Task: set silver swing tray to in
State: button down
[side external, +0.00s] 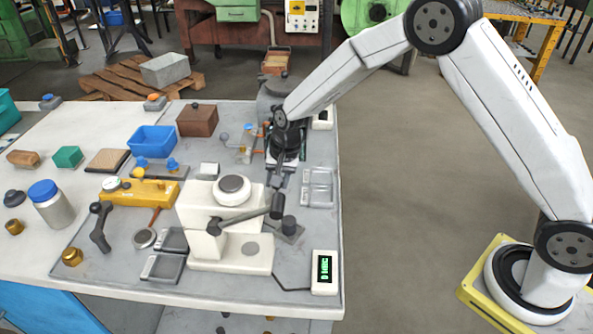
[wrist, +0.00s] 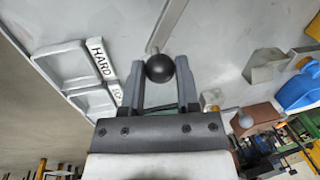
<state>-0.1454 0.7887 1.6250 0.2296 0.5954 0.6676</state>
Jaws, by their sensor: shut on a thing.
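My gripper (side external: 276,181) points down over the grey mat, behind the white tester. In the wrist view its two fingers (wrist: 160,78) are shut on a black ball knob (wrist: 160,69). A thin silver rod (wrist: 168,25) runs from the knob to the top edge of that view. A small silver plate (side external: 298,236) shows right of the tester, with a dark cylinder on it. I cannot tell whether the rod joins this plate, or which part is the swing tray. The knob is hidden in the side view.
The white tester (side external: 230,250) has a dark lever close in front of my gripper. Marked trays (side external: 319,188) lie to the right, one reading HARD (wrist: 99,58). A display (side external: 324,272) stands at the front right. A brown box (side external: 197,121) and a blue bin (side external: 152,140) stand behind left.

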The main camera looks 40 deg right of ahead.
jog(key=shift+s+d+r+m, duration=0.15)
jog(key=shift+s+m, duration=0.3)
jog(key=shift+m, duration=0.35)
jog(key=shift+s, duration=0.1)
jog(key=shift+c, duration=1.7)
grip_release()
notch_tip(320, 180, up, 8)
jog(key=s+d, duration=0.1)
jog(key=shift+f, duration=0.25)
jog(key=shift+s, duration=0.1)
jog(key=shift+c, duration=0.2)
